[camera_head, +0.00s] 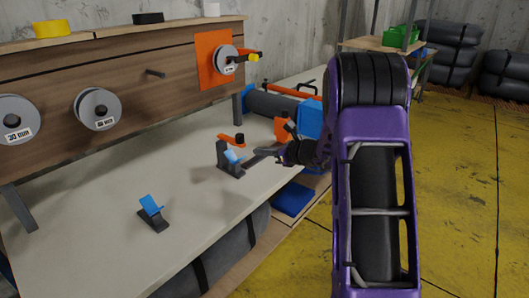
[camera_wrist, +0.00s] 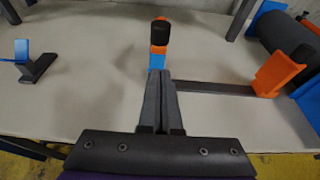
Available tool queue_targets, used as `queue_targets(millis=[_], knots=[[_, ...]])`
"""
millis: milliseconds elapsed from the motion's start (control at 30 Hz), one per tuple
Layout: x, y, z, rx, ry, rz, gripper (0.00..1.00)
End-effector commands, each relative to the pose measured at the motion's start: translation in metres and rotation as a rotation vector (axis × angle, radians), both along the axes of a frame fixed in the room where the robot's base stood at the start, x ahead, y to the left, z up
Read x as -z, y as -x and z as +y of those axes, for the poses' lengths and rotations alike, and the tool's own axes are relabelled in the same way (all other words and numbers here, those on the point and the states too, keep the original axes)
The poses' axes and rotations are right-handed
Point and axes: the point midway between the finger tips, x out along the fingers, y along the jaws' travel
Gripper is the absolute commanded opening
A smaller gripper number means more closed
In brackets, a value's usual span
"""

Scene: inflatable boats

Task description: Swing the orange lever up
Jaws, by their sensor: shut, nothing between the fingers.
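The orange lever (camera_head: 229,138) sticks out from the top of a dark upright stand (camera_head: 222,156) on the bench, with a black knob at its end. In the wrist view the lever (camera_wrist: 160,34) and its black knob (camera_wrist: 160,24) are straight ahead of my fingers. A blue part (camera_head: 232,156) sits below the lever on the stand. My gripper (camera_wrist: 165,76) is shut and empty, its fingertips just short of the blue part in the picture. I cannot tell whether they touch it. The fingers partly hide the stand's lower part.
A flat dark bar (camera_wrist: 215,89) runs right to an orange block (camera_wrist: 280,70). A small blue-topped stand (camera_head: 152,210) is at the near left. A panel with grey spools (camera_head: 97,108) rises behind. The bench top (camera_head: 95,230) is clear at the front.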

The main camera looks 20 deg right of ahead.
Motion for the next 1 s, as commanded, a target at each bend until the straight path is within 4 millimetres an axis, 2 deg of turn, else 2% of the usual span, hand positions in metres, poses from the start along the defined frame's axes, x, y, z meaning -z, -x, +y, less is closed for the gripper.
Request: queue_targets(millis=[200,400,833,1000], knots=[[0.015,-0.030,0.023,-0.002,0.000,0.001,0.00],[0.020,-0.046,0.034,-0.001,0.001,0.000,0.00],[0.021,-0.048,0.035,0.001,0.001,0.001,0.00],[0.015,-0.048,0.035,0.002,0.013,0.017,0.00]])
